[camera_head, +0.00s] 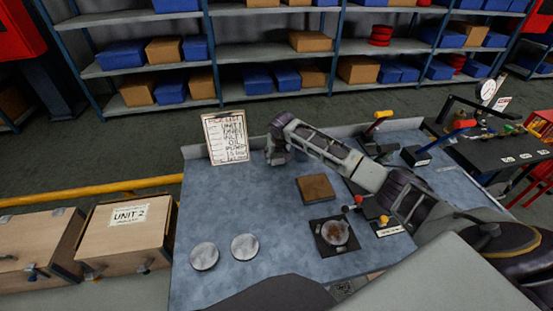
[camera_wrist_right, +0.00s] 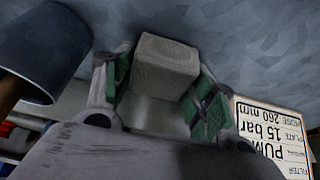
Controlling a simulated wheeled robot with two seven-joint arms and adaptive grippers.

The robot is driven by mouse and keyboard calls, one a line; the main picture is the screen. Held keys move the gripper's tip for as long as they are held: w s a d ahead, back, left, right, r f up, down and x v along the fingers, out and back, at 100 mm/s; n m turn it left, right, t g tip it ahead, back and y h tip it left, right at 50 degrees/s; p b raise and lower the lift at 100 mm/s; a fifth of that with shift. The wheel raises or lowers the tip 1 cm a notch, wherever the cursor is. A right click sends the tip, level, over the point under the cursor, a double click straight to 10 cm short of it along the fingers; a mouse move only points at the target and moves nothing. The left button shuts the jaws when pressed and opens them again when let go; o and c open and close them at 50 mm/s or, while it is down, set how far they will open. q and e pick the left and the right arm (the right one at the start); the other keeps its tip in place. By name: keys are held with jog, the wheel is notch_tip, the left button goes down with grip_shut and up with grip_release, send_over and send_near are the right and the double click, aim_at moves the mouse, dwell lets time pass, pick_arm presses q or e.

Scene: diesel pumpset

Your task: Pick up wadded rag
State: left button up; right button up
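A pale, block-shaped, cloth-textured thing (camera_wrist_right: 166,66), which looks like the wadded rag, shows between the fingers of my right gripper in the right wrist view. The gripper's green pads (camera_wrist_right: 163,92) stand on either side of it, close to its faces. I cannot tell whether both pads press on it. In the head view my right arm reaches in from the right, and its gripper (camera_head: 278,150) is low over the far part of the blue-grey bench, right of the clipboard. The rag is hidden there. My left gripper is not in view.
The clipboard (camera_head: 226,138) stands at the bench's back edge. A brown block (camera_head: 316,188), a dark tray (camera_head: 325,247) and two pale discs (camera_head: 205,256) lie nearer. A printed card (camera_wrist_right: 272,135) and a dark cylinder (camera_wrist_right: 45,50) flank the gripper. The bench's left middle is clear.

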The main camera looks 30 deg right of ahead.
aim_at(276, 154)
jog(key=c, duration=0.4)
jog(key=shift+o, duration=0.2)
jog(key=shift+r, duration=0.75)
notch_tip(276, 154, up, 8)
jog(key=shift+f, duration=0.15)
jog(key=shift+r, duration=0.35)
jog(key=o, duration=0.3)
jog(key=shift+c, duration=1.3)
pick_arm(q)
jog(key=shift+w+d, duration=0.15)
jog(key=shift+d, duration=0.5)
